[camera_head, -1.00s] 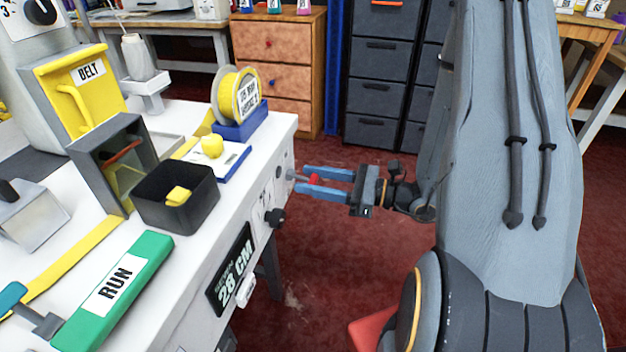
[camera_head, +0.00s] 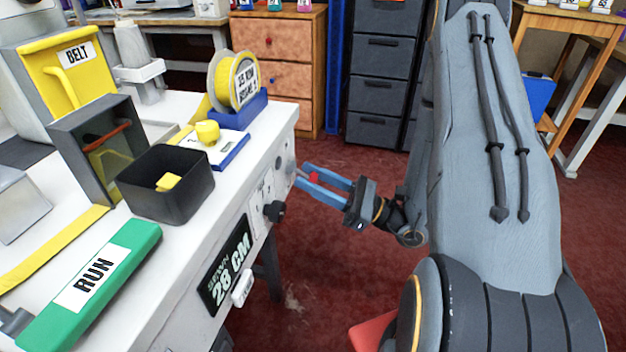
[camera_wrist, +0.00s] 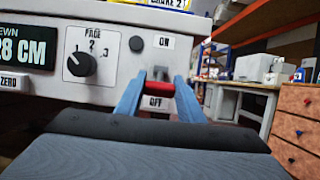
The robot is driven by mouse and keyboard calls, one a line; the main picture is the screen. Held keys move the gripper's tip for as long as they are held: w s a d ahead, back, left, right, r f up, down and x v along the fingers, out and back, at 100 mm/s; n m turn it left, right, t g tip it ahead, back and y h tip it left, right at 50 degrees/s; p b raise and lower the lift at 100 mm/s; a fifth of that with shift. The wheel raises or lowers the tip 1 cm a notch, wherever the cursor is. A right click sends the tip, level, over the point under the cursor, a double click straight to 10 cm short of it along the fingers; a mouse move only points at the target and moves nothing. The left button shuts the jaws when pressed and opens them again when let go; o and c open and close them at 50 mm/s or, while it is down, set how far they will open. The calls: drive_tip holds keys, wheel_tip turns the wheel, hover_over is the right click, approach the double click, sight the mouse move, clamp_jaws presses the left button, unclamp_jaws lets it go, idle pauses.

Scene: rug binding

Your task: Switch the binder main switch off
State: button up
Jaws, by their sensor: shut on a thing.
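The binder's main switch is a short grey lever (camera_wrist: 160,73) with a red tip (camera_wrist: 160,89), on the white front panel between an ON label (camera_wrist: 165,41) and an OFF label (camera_wrist: 155,102). The red tip sits between the fingers of my gripper (camera_wrist: 160,92), just above the OFF label. In the head view my gripper (camera_head: 313,178) is shut on this red tip (camera_head: 314,177) at the bench's right side, its blue fingers slanting up toward the panel. The lever's exact angle is hard to tell.
A black pace knob (camera_wrist: 80,67) and a dark round button (camera_wrist: 137,43) are left of the switch. The bench (camera_head: 205,250) carries a green RUN bar (camera_head: 90,285), a black bin (camera_head: 165,190) and a yellow spool (camera_head: 232,80). Open red floor lies right of the bench.

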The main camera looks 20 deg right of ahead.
drive_tip(key=o, duration=1.1)
drive_tip(key=shift+c, duration=0.2)
drive_tip(key=v, duration=0.7)
drive_tip(key=shift+s+d+f, duration=0.2)
drive_tip(key=shift+d, duration=0.1)
drive_tip(key=shift+p, duration=0.35)
